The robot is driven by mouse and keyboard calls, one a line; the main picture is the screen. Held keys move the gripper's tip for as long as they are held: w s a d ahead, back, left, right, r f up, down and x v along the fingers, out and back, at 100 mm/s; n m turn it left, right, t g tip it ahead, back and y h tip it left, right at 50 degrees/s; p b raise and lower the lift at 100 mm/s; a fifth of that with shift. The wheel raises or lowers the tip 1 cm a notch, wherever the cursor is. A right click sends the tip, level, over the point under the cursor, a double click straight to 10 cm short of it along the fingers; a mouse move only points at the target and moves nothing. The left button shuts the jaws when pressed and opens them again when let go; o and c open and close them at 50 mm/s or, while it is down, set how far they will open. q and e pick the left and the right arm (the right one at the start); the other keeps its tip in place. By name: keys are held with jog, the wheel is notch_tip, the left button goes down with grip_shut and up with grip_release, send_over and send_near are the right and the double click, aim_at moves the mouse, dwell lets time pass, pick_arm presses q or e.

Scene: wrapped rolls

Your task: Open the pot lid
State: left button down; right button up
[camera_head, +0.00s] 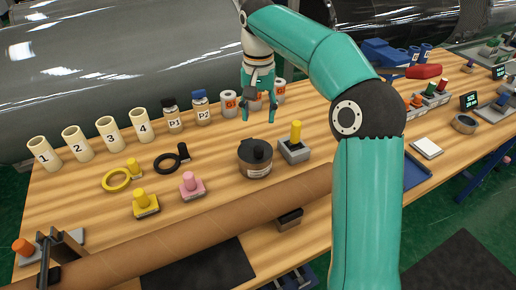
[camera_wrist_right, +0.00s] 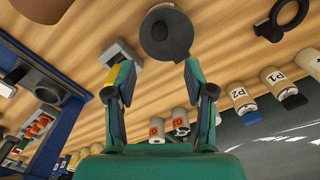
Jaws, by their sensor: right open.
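The pot (camera_head: 256,168) is a small dark round container with a pale label, upright on the wooden table. Its dark lid (camera_head: 247,149) with a black knob sits on top. In the right wrist view the lid (camera_wrist_right: 166,48) shows as a dark disc at the top, beyond the fingertips. My right gripper (camera_head: 259,113) hangs behind the pot, apart from it. The right wrist view shows its two fingers (camera_wrist_right: 160,70) spread with nothing between them. My left gripper is not in view.
A grey block with a yellow peg (camera_head: 294,148) stands close right of the pot. A black ring (camera_head: 168,163) lies to its left. Labelled bottles (camera_head: 202,108) and white rolls (camera_head: 230,103) line the back. A long brown tube (camera_head: 190,235) lies across the front.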

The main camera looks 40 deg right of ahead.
aim_at(259, 148)
notch_tip(259, 148, down, 12)
jog(key=shift+b, duration=0.6)
grip_shut()
